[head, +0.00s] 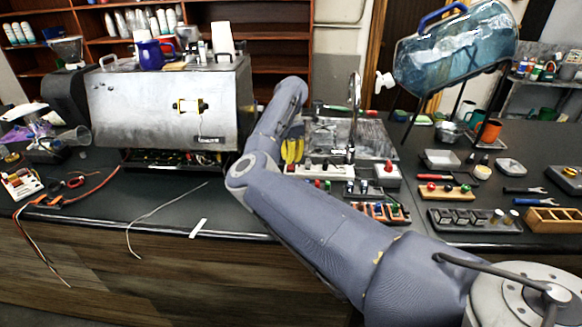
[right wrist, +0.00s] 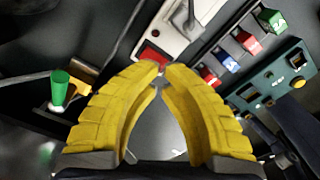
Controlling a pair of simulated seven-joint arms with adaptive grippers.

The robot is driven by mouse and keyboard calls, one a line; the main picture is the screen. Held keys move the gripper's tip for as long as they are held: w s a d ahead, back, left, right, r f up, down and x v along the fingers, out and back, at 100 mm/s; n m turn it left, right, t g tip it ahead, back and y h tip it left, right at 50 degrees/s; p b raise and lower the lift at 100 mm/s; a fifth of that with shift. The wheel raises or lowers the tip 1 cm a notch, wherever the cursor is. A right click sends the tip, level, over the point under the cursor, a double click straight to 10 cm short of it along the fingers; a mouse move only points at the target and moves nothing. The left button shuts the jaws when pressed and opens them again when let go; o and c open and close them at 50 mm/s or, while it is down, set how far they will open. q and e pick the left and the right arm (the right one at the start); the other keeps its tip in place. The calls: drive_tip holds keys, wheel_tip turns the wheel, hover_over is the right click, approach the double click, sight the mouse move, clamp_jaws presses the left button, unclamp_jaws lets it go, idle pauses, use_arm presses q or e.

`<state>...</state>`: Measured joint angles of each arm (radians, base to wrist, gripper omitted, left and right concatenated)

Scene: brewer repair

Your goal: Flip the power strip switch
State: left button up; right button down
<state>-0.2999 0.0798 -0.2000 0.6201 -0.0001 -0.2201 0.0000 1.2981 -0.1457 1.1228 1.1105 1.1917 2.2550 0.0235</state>
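The power strip (head: 328,171) is a white bar lying on the dark counter, just right of my right gripper in the head view. In the right wrist view the power strip (right wrist: 172,38) has a red switch (right wrist: 151,56) at its near end and a grey plug in it. My right gripper (right wrist: 163,68) has yellow fingers whose tips come together right by the red switch. Nothing shows between the tips, and I cannot tell whether they touch the switch. In the head view my right gripper (head: 292,149) is partly hidden by my arm. My left gripper is not in view.
A metal brewer body (head: 165,108) stands left of my right gripper. A metal sink (head: 365,138) lies behind the strip. Coloured parts in a rack (head: 380,212) sit in front. A green cylinder (right wrist: 60,84) stands to the left in the wrist view.

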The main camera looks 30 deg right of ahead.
sight(291, 168)
drive_tip(key=shift+f, duration=2.15)
idle(1.8)
drive_tip(key=shift+r, duration=3.55)
